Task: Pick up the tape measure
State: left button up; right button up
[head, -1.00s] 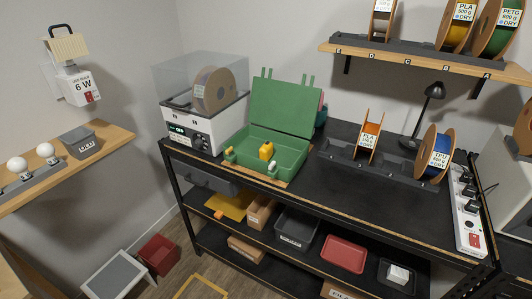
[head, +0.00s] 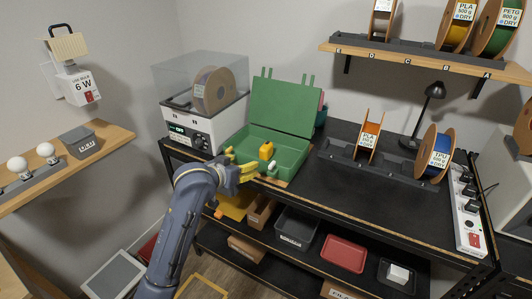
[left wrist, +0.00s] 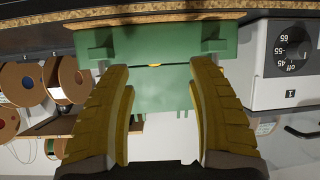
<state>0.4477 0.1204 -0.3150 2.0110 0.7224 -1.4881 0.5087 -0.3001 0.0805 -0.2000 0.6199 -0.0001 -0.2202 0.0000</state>
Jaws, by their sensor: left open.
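A small yellow block-like item, apparently the tape measure (head: 266,151), sits inside the open green case (head: 302,157) on the black workbench. In the left wrist view a sliver of yellow (left wrist: 154,66) shows at the edge of the green case (left wrist: 150,45), too little to identify surely. My left gripper (head: 246,167) has yellow fingers and is at the front left of the case, left of and a little below the tape measure in the picture. In the left wrist view its fingers (left wrist: 158,90) are spread apart with nothing between them. My right gripper is not in view.
The case's raised lid (head: 285,106) stands behind it. A white dryer box (head: 195,125) with a spool is to the left. An orange spool (head: 368,142) and a TPU spool (head: 436,153) stand on a rack to the right.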

aim_at(264, 148)
pick_arm(q)
notch_tip(264, 148, up, 4)
jog(key=shift+m+h, duration=0.3)
jog(key=x, duration=1.1)
jog(key=d+x, duration=0.1)
jog(key=x, duration=0.4)
jog(key=shift+w+d+r, duration=0.15)
jog(key=shift+w+r, duration=0.05)
jog(key=shift+c, duration=0.4)
grip_shut()
